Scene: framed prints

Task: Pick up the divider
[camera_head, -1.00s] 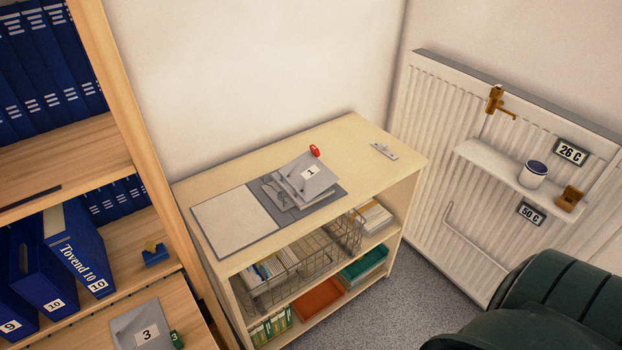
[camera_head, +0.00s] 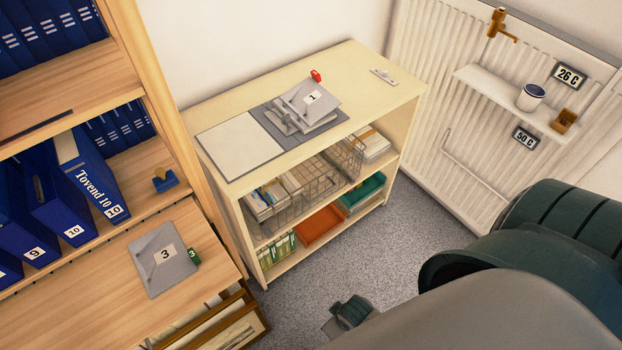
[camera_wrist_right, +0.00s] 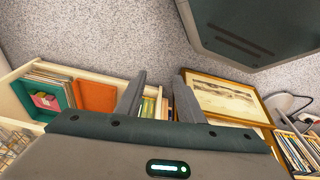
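A flat grey divider-like sheet with a white label 3 (camera_head: 162,258) and a green 3 tab (camera_head: 194,257) lies on the lower wooden shelf board at left. A small stack of grey sheets labelled 1 (camera_head: 312,98), with a red tab (camera_head: 316,75), lies on top of the low cabinet. I cannot tell which is the divider meant. My right gripper (camera_head: 333,325) shows partly at the bottom of the head view, right of the sheet labelled 3 and apart from it. In the wrist view my right gripper (camera_wrist_right: 160,82) has its fingers apart with nothing between them. My left gripper is out of view.
Blue binders (camera_head: 58,205) and a small blue stamp-like item (camera_head: 165,180) stand on the left shelving. The low cabinet (camera_head: 365,65) holds wire baskets and trays. Framed prints (camera_wrist_right: 228,98) stand below the board. Grey floor (camera_head: 375,255) is free before the cabinet.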

